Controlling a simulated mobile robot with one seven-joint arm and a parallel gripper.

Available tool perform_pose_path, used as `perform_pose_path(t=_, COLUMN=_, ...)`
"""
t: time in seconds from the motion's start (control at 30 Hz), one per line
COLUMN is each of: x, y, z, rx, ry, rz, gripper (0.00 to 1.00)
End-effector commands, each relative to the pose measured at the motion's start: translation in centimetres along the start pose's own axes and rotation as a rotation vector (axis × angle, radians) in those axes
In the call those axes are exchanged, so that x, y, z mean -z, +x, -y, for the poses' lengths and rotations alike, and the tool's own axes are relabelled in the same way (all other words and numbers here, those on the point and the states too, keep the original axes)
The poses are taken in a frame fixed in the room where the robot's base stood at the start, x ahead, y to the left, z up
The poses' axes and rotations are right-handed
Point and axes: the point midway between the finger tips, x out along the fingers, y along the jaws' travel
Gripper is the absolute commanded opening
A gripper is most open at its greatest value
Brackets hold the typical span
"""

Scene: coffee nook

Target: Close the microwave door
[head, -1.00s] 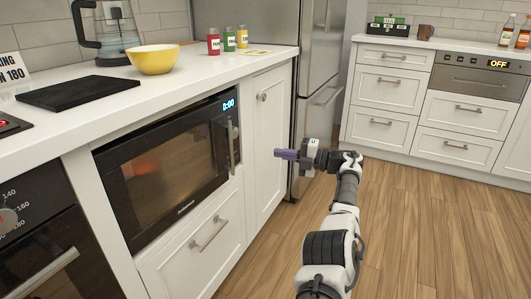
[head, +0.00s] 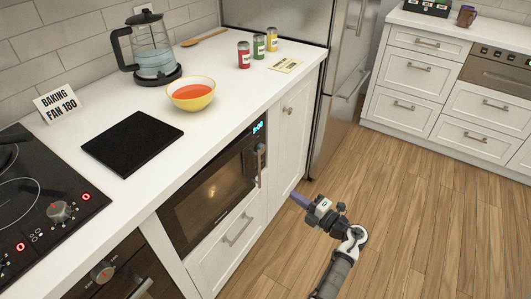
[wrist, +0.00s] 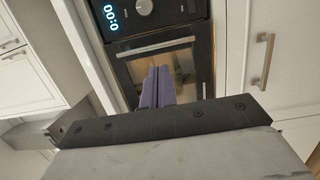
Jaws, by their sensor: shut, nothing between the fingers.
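The built-in black microwave (head: 213,190) sits below the counter, with its door flat against its front and no gap that I can see. Its upright handle (head: 259,165) and lit clock are at the right side. The wrist view also shows the microwave handle (wrist: 155,47), the lit clock and a knob. My gripper (head: 297,198) has purple fingers pressed together, with nothing between them. It is out over the floor, in front of the narrow cabinet right of the microwave, apart from the door. In the wrist view the fingers (wrist: 158,78) cover part of the door glass.
The counter (head: 215,120) above holds a yellow bowl (head: 190,95) of orange-red liquid, a kettle (head: 152,50), a black board (head: 132,143) and small jars. A steel fridge (head: 325,90) stands at the right. The wooden floor (head: 430,210) is clear.

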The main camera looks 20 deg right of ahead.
Motion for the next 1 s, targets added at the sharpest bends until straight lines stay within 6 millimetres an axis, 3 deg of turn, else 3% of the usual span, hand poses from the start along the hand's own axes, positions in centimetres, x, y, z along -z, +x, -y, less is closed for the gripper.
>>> perform_pose_path(t=0.03, x=1.1, y=-0.8, z=-1.5, rx=0.006, ry=0.002, rz=0.025, gripper=0.00)
perform_pose_path(t=0.1, x=1.9, y=-1.5, z=-2.0, rx=0.012, ry=-0.001, rz=0.051, gripper=0.00)
perform_pose_path(t=0.23, x=2.9, y=-2.3, z=-2.2, rx=0.022, ry=-0.002, rz=0.078, gripper=0.00)
perform_pose_path(t=0.37, x=2.9, y=-1.7, z=-2.2, rx=0.023, ry=-0.004, rz=0.081, gripper=0.00)
perform_pose_path(t=1.0, x=2.0, y=10.1, z=-1.9, rx=0.024, ry=-0.004, rz=0.079, gripper=0.00)
